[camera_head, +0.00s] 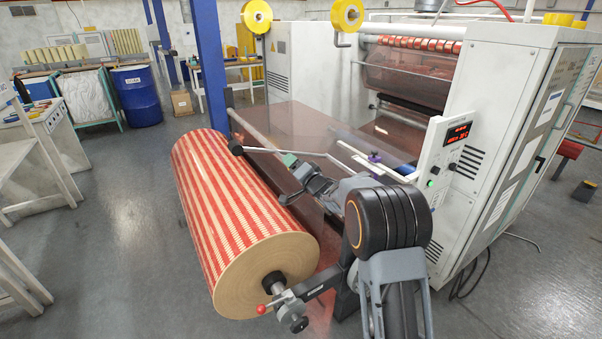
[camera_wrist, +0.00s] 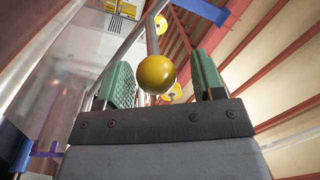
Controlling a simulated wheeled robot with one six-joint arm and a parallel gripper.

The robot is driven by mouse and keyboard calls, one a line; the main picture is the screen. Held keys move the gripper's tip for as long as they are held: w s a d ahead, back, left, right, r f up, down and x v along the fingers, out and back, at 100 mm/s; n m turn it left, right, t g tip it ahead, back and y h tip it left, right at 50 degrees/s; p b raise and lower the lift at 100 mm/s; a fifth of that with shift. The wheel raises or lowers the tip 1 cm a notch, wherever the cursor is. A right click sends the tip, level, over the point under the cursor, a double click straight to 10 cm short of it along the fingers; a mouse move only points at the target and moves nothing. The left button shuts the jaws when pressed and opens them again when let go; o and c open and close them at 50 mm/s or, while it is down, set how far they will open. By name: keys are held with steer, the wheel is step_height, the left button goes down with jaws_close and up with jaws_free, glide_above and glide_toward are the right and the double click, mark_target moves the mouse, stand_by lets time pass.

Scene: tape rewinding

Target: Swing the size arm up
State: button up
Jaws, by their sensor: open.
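The size arm (camera_head: 290,151) appears to be the thin grey rod with a dark end (camera_head: 236,147) beside the top of the striped roll (camera_head: 240,215). My gripper (camera_head: 292,163) is over the roll's right side, close to this rod. In the wrist view my gripper (camera_wrist: 164,82) is open, its two green pads apart. A yellow ball (camera_wrist: 156,73) on a grey rod (camera_wrist: 152,36) shows between the pads, with gaps on both sides. I cannot tell its depth from the pads. The ball is not visible in the head view.
The white machine cabinet (camera_head: 500,130) with a red display (camera_head: 457,132) stands to the right. A clear film web (camera_head: 300,130) runs behind my gripper. A blue post (camera_head: 209,60) rises behind the roll. The floor at left is clear between the roll and white table (camera_head: 50,150).

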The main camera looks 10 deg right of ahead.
steer(key=b+v, duration=0.1)
steer(key=v, duration=1.2)
steer(key=shift+s+d, duration=0.15)
steer(key=shift+s, duration=0.1)
steer(key=d+f+n+g+h, duration=0.1)
steer(key=d+f+g+h, duration=0.3)
steer(key=d+f+h, duration=0.3)
steer(key=s+f+n+g+h+p, duration=0.1)
steer(key=s+f+n+g+h, duration=0.1)
steer(key=s+g, duration=0.35)
steer(key=s+a+r+n+g+p, duration=0.2)
steer(key=s+a+r, duration=0.2)
steer(key=s, duration=0.7)
steer(key=s+a+r+n+g+y+p, duration=0.1)
steer(key=s+a+r, duration=0.4)
steer(key=s, duration=0.6)
steer(key=r+g+p, duration=0.1)
steer(key=p, duration=0.1)
steer(key=shift+r+n+p, duration=0.35)
steer(key=shift+n, duration=0.05)
